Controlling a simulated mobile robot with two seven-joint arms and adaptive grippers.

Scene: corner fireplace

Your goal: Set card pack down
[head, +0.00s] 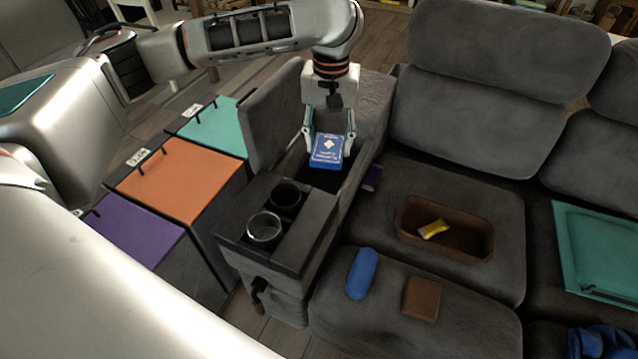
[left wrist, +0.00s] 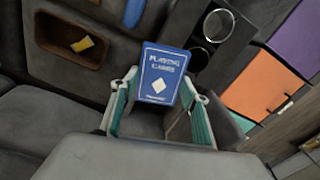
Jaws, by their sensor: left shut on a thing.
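A blue playing card pack (head: 327,149) with white lettering and a white diamond is held by my left gripper (head: 330,142). In the left wrist view the pack (left wrist: 160,76) sits between the two fingers of the gripper (left wrist: 157,102), its printed face toward the camera. In the head view the pack is over the open storage compartment (head: 318,178) of the sofa console, whose lid stands raised. I cannot tell whether the pack touches anything below. My right gripper is not in view.
Two cup holders (head: 264,228) sit at the console's front. A brown tray (head: 405,216) with a yellow packet (head: 433,229), a blue case (head: 362,273) and a brown wallet-like item (head: 421,299) lie on the sofa. Purple, orange (head: 180,178) and teal-topped bins stand left.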

